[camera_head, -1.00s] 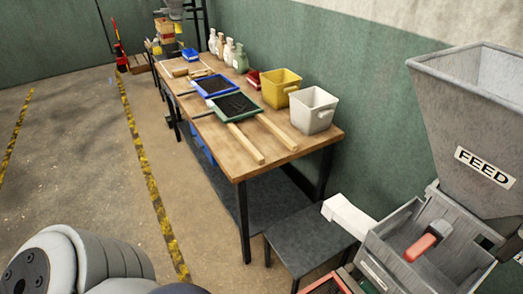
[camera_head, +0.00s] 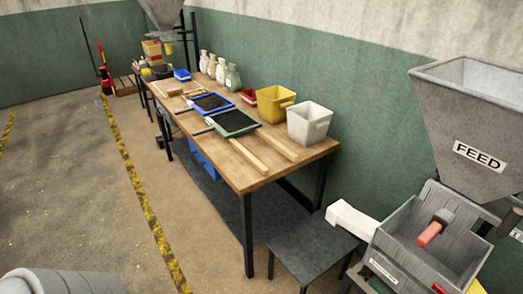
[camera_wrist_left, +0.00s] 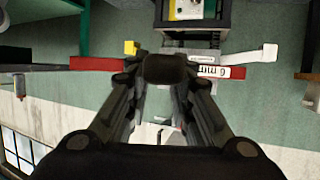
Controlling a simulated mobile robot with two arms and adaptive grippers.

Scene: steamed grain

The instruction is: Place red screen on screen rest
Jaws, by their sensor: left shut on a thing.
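In the left wrist view my left gripper (camera_wrist_left: 165,85) is shut, with a dark block between its fingertips. A red bar with a white "6 mm" label, which looks like the edge of the red screen (camera_wrist_left: 222,72), runs across behind the fingers and shows on both sides. The rest of the screen is hidden. In the head view two pale wooden rails (camera_head: 248,157) lie on the near end of the workbench, looking like the screen rest. A green-framed screen (camera_head: 233,123) and a blue-framed screen (camera_head: 212,104) lie beyond them. Neither gripper shows in the head view.
A yellow bin (camera_head: 272,104) and a white bin (camera_head: 309,124) stand along the wall side of the workbench (camera_head: 250,180). Several bottles (camera_head: 222,70) stand behind. A feed hopper machine (camera_head: 430,240) and a low dark table (camera_head: 312,245) are at right.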

